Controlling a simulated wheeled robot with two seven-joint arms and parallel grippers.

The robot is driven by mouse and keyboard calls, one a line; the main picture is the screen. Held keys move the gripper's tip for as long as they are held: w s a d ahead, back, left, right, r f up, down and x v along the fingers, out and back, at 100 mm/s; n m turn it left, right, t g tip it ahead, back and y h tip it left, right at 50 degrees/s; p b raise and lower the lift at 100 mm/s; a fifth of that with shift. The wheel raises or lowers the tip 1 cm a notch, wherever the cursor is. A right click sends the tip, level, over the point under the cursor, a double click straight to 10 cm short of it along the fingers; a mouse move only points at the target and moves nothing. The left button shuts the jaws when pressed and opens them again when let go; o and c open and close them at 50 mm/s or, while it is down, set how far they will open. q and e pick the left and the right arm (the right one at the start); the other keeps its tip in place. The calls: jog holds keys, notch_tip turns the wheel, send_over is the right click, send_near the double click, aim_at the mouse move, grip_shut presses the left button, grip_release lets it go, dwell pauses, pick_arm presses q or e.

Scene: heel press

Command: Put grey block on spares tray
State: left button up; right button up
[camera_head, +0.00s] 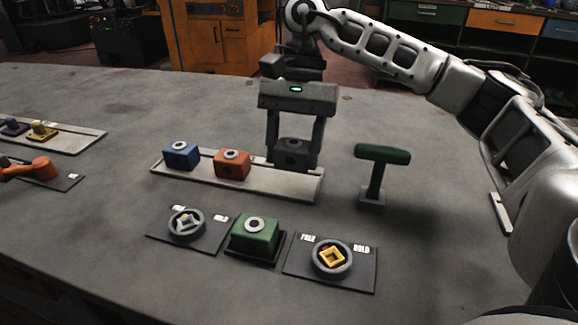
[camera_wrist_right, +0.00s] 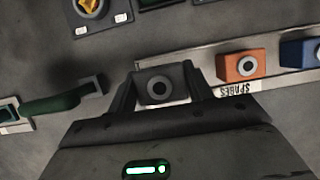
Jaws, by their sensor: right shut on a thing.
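The grey block (camera_head: 292,152) is between the fingers of my right gripper (camera_head: 293,150), which is shut on it. It is at the right end of the spares tray (camera_head: 240,184); I cannot tell whether it touches the tray. In the right wrist view the grey block (camera_wrist_right: 157,88) shows its ringed top between the fingers, with the tray's label (camera_wrist_right: 238,89) beside it. A blue block (camera_head: 181,155) and an orange block (camera_head: 231,165) sit on the tray to the left. My left gripper is not in view.
A green T-shaped handle (camera_head: 382,156) stands right of the tray. In front are a green block (camera_head: 255,234) on a dark base and two dark plates with round fixtures, left (camera_head: 186,225) and right (camera_head: 332,258). Another tray (camera_head: 80,138) and an orange handle (camera_head: 38,169) are at far left.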

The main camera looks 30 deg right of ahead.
aim_at(289, 183)
jog(key=shift+w+f, duration=0.35)
jog(key=shift+f, duration=0.1)
notch_tip(289, 183, down, 3)
jog(key=shift+w+r+b, duration=0.15)
jog(key=shift+b, duration=0.15)
jog(key=shift+f, duration=0.3)
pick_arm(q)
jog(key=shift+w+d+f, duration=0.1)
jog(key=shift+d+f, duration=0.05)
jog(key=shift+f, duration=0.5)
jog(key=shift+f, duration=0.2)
pick_arm(e)
jog(key=shift+f, duration=0.2)
jog(key=o, duration=1.1)
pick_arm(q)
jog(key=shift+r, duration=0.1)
